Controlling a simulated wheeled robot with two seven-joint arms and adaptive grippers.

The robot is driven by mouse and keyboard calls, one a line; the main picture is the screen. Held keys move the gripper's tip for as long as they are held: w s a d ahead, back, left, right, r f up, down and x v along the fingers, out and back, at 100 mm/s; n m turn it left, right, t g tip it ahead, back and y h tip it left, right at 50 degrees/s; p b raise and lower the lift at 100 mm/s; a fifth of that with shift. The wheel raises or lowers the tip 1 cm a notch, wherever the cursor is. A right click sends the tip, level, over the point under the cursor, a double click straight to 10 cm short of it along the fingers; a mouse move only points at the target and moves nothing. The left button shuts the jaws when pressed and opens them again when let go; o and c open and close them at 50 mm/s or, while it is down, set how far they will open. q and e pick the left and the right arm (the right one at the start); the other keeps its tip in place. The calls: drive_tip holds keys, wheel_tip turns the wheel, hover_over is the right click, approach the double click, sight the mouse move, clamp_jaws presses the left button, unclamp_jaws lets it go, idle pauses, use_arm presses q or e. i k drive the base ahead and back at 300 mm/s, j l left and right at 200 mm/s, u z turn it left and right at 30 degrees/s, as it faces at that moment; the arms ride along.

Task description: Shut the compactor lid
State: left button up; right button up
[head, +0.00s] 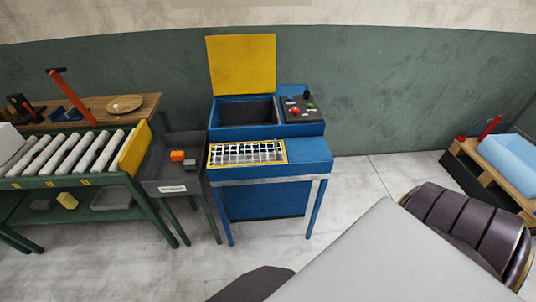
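The blue compactor (265,205) stands in the middle of the head view against the green wall. Its yellow lid (241,64) is open and stands nearly upright at the back of the opening. The dark opening (246,112) below the lid is uncovered. A control panel (302,108) with a red knob and several buttons is to the right of the opening. A yellow-framed grid (247,152) lies on the front shelf. Neither of my grippers is in view.
A green roller conveyor (72,181) with a yellow end plate is on the left. A pallet with a light blue block (509,160) is at far right. Floor right of the compactor is clear.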

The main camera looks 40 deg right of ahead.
sight(243, 64)
drive_tip(key=z, duration=0.5)
drive_tip(key=i+l+z, duration=0.1)
drive_tip(key=l+z, duration=0.15)
drive_tip(key=l, duration=0.15)
drive_tip(key=i+l+z, duration=0.1)
drive_tip(key=l+z, duration=0.35)
drive_tip(key=i+l+z, duration=0.15)
drive_tip(key=l+z, duration=0.25)
drive_tip(key=i+l+z, duration=0.2)
drive_tip(key=z, duration=0.25)
drive_tip(key=i+l+z, duration=0.65)
drive_tip(key=i+z, duration=0.25)
drive_tip(key=i+l+u, duration=0.15)
drive_tip(key=i+u, duration=0.15)
drive_tip(key=i, duration=0.2)
drive_tip(key=i+u, duration=0.7)
drive_tip(key=u, duration=0.15)
